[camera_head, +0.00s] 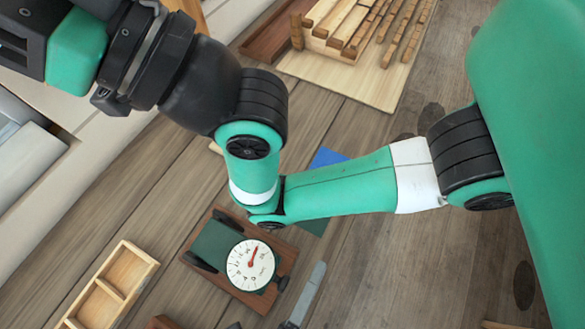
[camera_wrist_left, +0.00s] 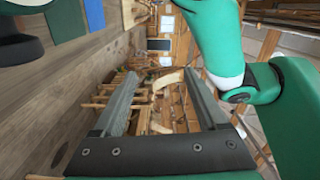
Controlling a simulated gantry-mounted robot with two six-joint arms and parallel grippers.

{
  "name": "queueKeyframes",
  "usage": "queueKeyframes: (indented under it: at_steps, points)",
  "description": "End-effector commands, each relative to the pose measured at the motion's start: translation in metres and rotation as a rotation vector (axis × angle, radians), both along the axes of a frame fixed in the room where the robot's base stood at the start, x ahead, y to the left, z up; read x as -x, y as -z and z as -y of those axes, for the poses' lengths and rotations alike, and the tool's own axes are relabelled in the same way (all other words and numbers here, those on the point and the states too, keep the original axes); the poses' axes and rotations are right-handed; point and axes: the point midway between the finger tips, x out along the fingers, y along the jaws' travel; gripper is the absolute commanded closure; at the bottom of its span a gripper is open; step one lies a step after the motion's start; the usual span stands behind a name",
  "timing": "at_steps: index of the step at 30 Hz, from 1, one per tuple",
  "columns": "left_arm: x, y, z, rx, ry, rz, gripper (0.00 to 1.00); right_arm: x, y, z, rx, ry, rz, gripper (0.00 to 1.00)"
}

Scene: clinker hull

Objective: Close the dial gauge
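The dial gauge (camera_head: 251,265) has a round white face with a red needle. It sits on a brown wooden base (camera_head: 246,296) with a dark green panel and short black bars beside the face, at the lower middle of the head view. My left arm's elbow hangs over the base's upper edge and hides part of it. My left wrist is at the top left of the head view, well away from the gauge, with its fingers out of sight there. In the left wrist view my left gripper (camera_wrist_left: 160,88) is open and empty. My right gripper is not in view.
A pale divided wooden tray (camera_head: 101,290) lies left of the gauge. A grey-bladed tool (camera_head: 309,292) lies to its right. A blue sheet (camera_head: 326,158) is partly hidden behind my arm. Wooden strips (camera_head: 360,25) sit on a board at the top. Bare planks show at left.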

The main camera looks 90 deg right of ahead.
Motion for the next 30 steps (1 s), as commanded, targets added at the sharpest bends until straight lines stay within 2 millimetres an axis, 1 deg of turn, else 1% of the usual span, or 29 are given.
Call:
queueKeyframes:
  at_steps: [1, 6, 9, 12, 17, 30]
  points:
    - [0.012, -0.012, -0.005, -0.001, -0.002, -0.001, 0.25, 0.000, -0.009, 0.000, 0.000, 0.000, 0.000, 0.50]
    - [0.051, -0.029, -0.020, -0.001, -0.003, -0.003, 0.25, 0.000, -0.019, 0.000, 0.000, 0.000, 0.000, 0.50]
    - [0.069, -0.036, -0.027, -0.001, -0.002, -0.002, 0.25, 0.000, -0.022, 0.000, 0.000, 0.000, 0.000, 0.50]
    - [0.080, -0.040, -0.032, 0.000, -0.002, -0.002, 0.25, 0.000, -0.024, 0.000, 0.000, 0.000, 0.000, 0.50]
    - [0.086, -0.042, -0.034, -0.001, -0.002, -0.001, 0.25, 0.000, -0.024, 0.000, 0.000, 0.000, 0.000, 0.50]
    - [0.085, -0.042, -0.034, -0.001, -0.001, -0.001, 0.25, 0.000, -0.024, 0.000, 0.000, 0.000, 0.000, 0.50]
